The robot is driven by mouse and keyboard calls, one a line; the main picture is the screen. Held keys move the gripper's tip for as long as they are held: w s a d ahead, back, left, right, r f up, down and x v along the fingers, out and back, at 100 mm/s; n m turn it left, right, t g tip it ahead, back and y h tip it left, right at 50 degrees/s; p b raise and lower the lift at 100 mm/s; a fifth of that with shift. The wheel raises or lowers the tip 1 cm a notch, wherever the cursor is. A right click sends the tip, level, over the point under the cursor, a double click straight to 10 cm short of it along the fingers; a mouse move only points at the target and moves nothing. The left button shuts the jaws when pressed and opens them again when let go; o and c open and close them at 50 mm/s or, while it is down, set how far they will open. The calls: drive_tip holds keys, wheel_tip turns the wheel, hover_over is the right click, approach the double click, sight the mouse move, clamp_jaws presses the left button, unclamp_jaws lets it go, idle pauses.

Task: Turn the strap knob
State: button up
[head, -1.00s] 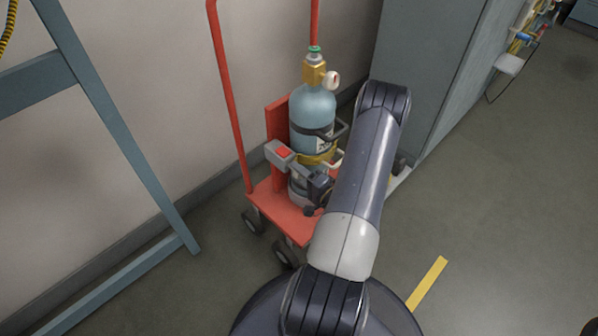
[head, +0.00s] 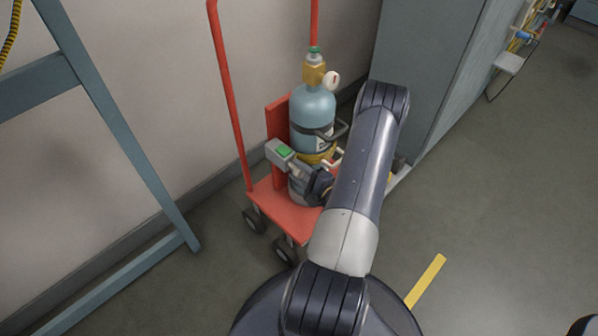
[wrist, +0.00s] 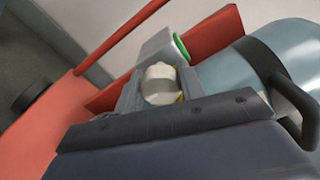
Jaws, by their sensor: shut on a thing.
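The strap knob (wrist: 160,76) is a pale, rounded knob in the wrist view, sitting between the fingers of my gripper (wrist: 160,92). The gripper is shut on it. In the head view my gripper (head: 307,172) is at the front of the blue-grey gas cylinder (head: 313,106), low by the yellow strap (head: 316,158), and it hides the knob there. The green also shows in the wrist view (wrist: 181,47). The cylinder stands upright on a red cart (head: 285,211).
A grey cabinet (head: 425,70) stands close behind and right of the cart. A blue-grey frame (head: 125,140) stands at the left by the wall. A dark handle (wrist: 290,105) sticks out by the cylinder. The floor at right is clear around a yellow stripe (head: 427,281).

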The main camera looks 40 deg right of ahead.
drive_tip(key=o, duration=1)
drive_tip(key=shift+s, duration=0.1)
drive_tip(key=s+p, duration=0.1)
drive_tip(key=s, duration=0.9)
drive_tip(key=shift+s+d+p, duration=0.3)
drive_tip(key=shift+d, duration=0.15)
drive_tip(key=shift+w, duration=0.1)
drive_tip(key=w, duration=0.3)
drive_tip(key=w+b, duration=0.1)
drive_tip(key=w, duration=0.3)
drive_tip(key=w+a, duration=0.1)
drive_tip(key=w, duration=0.2)
drive_tip(key=shift+w+b, duration=0.3)
